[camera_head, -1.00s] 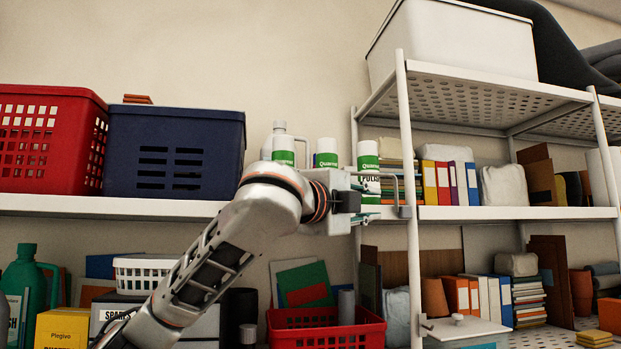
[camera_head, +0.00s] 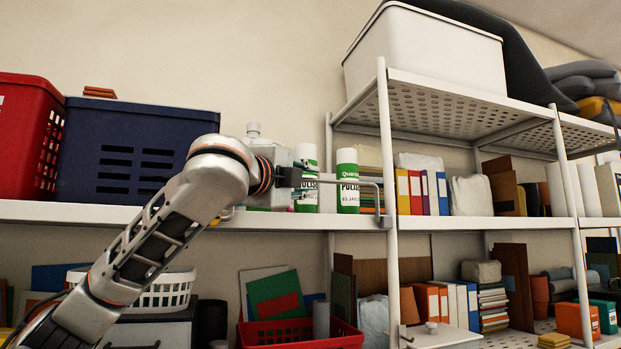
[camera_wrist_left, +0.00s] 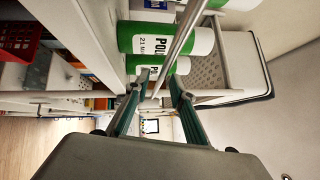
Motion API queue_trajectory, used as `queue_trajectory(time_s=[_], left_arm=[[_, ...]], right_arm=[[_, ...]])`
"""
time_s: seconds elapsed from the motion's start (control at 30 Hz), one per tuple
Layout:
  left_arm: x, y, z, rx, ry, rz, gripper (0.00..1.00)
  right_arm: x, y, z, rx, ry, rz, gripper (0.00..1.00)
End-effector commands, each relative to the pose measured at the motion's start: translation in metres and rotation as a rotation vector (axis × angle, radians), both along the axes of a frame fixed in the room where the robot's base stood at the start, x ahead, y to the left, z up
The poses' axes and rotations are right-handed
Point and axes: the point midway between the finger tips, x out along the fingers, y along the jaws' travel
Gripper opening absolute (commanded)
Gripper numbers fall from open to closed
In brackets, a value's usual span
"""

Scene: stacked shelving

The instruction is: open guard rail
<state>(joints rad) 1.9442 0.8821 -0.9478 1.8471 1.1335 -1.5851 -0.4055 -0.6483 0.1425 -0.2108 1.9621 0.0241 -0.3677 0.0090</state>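The guard rail (camera_head: 345,182) is a thin grey metal bar in front of the middle shelf. Its right end bends down to a bracket by the white post. Bottles with green and white labels (camera_head: 347,190) stand behind it. My left gripper (camera_head: 300,179) is at the rail's left part, in front of the bottles. In the left wrist view, its fingers (camera_wrist_left: 158,78) are apart, and the rail (camera_wrist_left: 183,35) runs down between them. Whether they touch it I cannot tell. The rail's far left end is hidden by the gripper. My right gripper is not in view.
A white shelf post (camera_head: 389,150) rises right of the rail. A red basket (camera_head: 345,336) sits below. Binders (camera_head: 415,192) fill the shelf right of the post.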

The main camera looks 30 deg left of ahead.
Motion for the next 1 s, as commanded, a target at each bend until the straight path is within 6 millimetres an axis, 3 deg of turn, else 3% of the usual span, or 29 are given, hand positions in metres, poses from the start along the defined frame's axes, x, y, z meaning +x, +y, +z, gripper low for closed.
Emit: queue_trajectory(time_s=[0.2,0.47,0.57,1.0], left_arm=[[0.016,0.001,0.002,0.001,0.0,0.0,0.23],[0.018,0.001,0.002,0.001,0.0,-0.001,0.23],[0.018,0.001,0.002,0.001,0.0,-0.001,0.0],[0.023,0.0,0.001,0.026,-0.018,0.0,0.0]], right_arm=[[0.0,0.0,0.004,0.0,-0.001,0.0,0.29],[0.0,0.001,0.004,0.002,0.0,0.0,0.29],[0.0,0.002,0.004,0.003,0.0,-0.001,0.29],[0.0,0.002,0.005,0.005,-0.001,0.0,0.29]])
